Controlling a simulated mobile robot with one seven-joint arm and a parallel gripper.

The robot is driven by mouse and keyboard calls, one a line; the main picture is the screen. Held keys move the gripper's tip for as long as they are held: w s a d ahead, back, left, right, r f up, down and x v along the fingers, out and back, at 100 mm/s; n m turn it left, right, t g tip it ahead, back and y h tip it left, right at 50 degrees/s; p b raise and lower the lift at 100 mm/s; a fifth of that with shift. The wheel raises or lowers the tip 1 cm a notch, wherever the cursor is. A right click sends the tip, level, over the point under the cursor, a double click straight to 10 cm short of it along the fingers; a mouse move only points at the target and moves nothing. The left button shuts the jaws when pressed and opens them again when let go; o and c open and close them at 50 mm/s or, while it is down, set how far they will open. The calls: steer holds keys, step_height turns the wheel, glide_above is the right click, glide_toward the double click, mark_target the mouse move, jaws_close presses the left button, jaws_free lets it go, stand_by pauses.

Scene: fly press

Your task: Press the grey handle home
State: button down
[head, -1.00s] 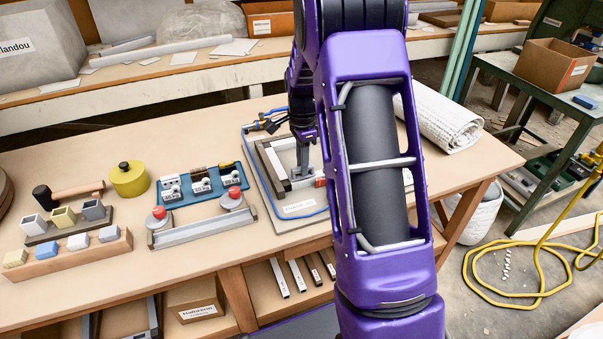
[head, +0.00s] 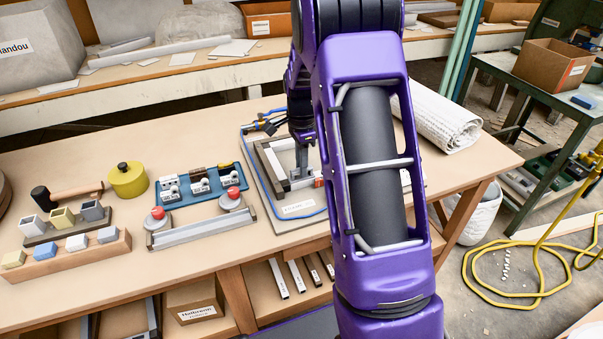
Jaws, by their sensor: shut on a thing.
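The grey handle (head: 301,158) stands in the fly press fixture, a pale framed unit (head: 270,160) on a grey board (head: 299,209) at the right of the bench. My gripper (head: 302,140) is directly above the fixture, pointing down, shut on the upper part of the grey handle. My purple arm hides the right side of the fixture. How deep the handle sits cannot be told from this view.
Left of the board are a blue tray of small parts (head: 183,201), a grey bar with red-topped knobs (head: 203,229), a yellow pot (head: 128,180) and wooden block holders (head: 65,262). A blue hose (head: 322,216) edges the board. A white roll (head: 440,120) lies at right.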

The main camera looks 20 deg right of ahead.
steer(key=shift+f, duration=0.1)
steer(key=c, duration=0.7)
jaws_free()
steer(key=o, duration=0.3)
steer(key=shift+r+p, duration=3.15)
steer(key=shift+r, duration=0.9)
